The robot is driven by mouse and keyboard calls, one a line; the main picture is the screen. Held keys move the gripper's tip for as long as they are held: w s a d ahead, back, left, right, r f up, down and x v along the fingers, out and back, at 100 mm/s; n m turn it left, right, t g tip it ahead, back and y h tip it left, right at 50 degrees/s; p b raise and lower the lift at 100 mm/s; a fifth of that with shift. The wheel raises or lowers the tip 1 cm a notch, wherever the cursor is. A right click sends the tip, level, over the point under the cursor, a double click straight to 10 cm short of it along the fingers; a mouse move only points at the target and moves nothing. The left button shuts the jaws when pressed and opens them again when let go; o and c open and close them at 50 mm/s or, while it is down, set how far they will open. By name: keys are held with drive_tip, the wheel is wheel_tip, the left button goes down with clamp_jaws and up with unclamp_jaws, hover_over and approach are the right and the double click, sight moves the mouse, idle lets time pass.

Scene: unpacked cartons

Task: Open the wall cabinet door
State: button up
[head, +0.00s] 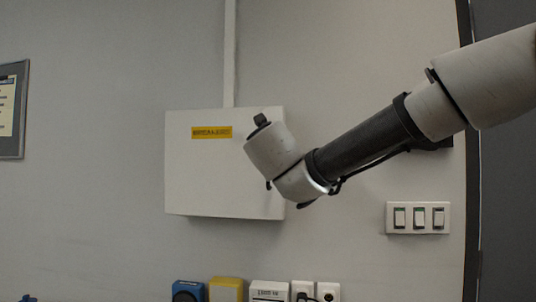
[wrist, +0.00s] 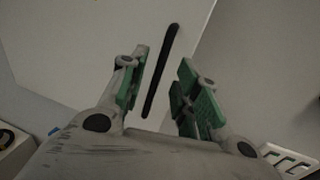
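The wall cabinet (head: 205,175) is a white box on the grey wall with a yellow label (head: 211,132). Its door looks shut. In the wrist view the pale door (wrist: 85,45) fills the upper left, with a long black bar handle (wrist: 160,70) running at a slant. My gripper (wrist: 165,88) is open, with green pads on both fingers. The handle shows in the gap between the fingers, nearer the left one; I cannot tell how far beyond the tips it is, and no contact is visible. In the head view my arm hides the cabinet's right part, the handle and the gripper.
A panel with three switches (head: 418,217) is on the wall, lower right of the cabinet. Below are a blue box (head: 187,290), a yellow box (head: 225,290) and white fittings (head: 269,291). A conduit (head: 229,55) runs up from the cabinet.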

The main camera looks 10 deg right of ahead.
drive_tip(key=w, duration=0.5)
drive_tip(key=shift+w+d, duration=0.1)
drive_tip(key=shift+d, duration=0.25)
drive_tip(key=shift+c, duration=0.5)
clamp_jaws()
